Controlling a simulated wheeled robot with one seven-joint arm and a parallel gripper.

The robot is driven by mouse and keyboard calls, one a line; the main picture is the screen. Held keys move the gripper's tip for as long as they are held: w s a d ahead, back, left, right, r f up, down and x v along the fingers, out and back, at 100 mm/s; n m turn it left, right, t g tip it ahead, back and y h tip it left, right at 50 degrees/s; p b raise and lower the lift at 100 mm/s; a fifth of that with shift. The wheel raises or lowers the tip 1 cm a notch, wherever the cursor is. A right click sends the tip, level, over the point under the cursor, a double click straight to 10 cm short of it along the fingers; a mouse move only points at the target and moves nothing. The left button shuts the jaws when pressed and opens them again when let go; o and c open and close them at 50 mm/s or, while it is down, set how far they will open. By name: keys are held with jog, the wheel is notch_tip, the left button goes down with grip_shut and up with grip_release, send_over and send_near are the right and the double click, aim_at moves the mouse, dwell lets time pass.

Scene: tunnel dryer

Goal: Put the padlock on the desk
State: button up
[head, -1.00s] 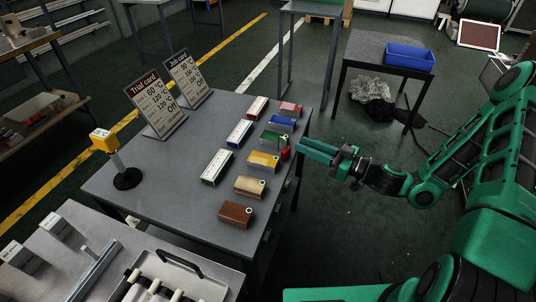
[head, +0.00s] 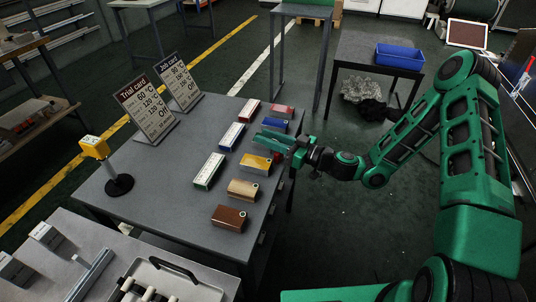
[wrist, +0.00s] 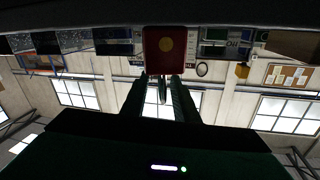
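The padlock appears to be the red block with a yellow disc (wrist: 165,45) just past my fingertips in the wrist view. A thin grey piece, perhaps its shackle, shows between the fingers. In the head view a small red shape, likely the padlock (head: 278,158), shows just below my gripper (head: 260,138), near the desk's right edge. What it rests on is hidden. The grey desk (head: 180,205) lies under and left of my gripper.
Coloured blocks stand in rows on the desk, including yellow (head: 256,163), tan (head: 243,189) and brown (head: 229,218). Two sign cards (head: 148,108) and a yellow-topped post (head: 118,184) stand further left. The desk's left front is clear.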

jog(key=shift+w, duration=0.1)
jog(key=shift+c, duration=0.7)
grip_shut()
